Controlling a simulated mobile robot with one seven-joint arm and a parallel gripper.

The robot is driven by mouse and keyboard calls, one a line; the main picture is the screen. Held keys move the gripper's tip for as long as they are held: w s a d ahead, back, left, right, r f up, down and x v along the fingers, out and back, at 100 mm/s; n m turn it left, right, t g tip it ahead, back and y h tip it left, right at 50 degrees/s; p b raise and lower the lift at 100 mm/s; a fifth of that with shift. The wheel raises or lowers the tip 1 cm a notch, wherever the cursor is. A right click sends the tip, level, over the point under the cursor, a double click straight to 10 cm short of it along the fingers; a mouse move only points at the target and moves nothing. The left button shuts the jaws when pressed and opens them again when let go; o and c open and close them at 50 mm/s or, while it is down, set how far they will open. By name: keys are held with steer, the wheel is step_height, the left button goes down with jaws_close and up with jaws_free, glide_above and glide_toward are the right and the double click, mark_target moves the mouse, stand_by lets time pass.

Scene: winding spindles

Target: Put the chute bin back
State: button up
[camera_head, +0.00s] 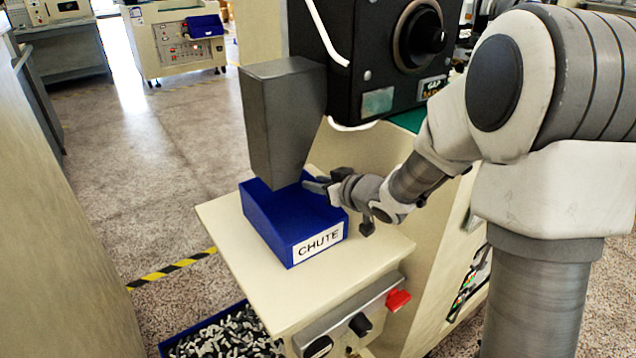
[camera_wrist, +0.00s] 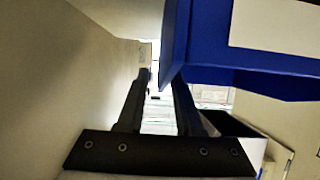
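The chute bin (camera_head: 292,222) is blue and open-topped, with a white CHUTE label on its front wall. It sits on a cream ledge (camera_head: 228,228), under a grey chute (camera_head: 285,125). My gripper (camera_head: 318,187) is at the bin's right-hand rim, towards the back. In the wrist view the two dark fingers of my gripper (camera_wrist: 158,85) are apart, with a gap showing between them. The bin (camera_wrist: 205,45) fills the upper right there, close to the right fingertip. I cannot tell whether they touch.
A blue tray (camera_head: 166,348) of small black, grey and white parts stands below the ledge. A red switch (camera_head: 398,300) and dark knobs are on the panel under the ledge. The black machine head (camera_head: 350,60) rises behind. Floor at left is open.

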steer(key=shift+r, duration=0.2)
steer(key=shift+s+d+r+p, duration=0.2)
steer(key=shift+s+p, duration=0.05)
steer(key=shift+p, duration=0.05)
steer(key=s+d+r+m+h+p, duration=0.2)
steer(key=s+d+r+h, duration=0.2)
steer(key=s+d+r, duration=0.3)
steer(key=s+d+r+m+h+p, duration=0.1)
steer(key=s+d+r+m+h, duration=0.3)
steer(key=s+d, duration=0.4)
steer(key=s+a+g, duration=0.3)
steer(key=s+g, duration=0.2)
steer(key=s, duration=1.2)
steer(key=shift+r+m+g, duration=0.25)
steer(key=shift+m+g, duration=0.05)
steer(key=shift+m, duration=0.1)
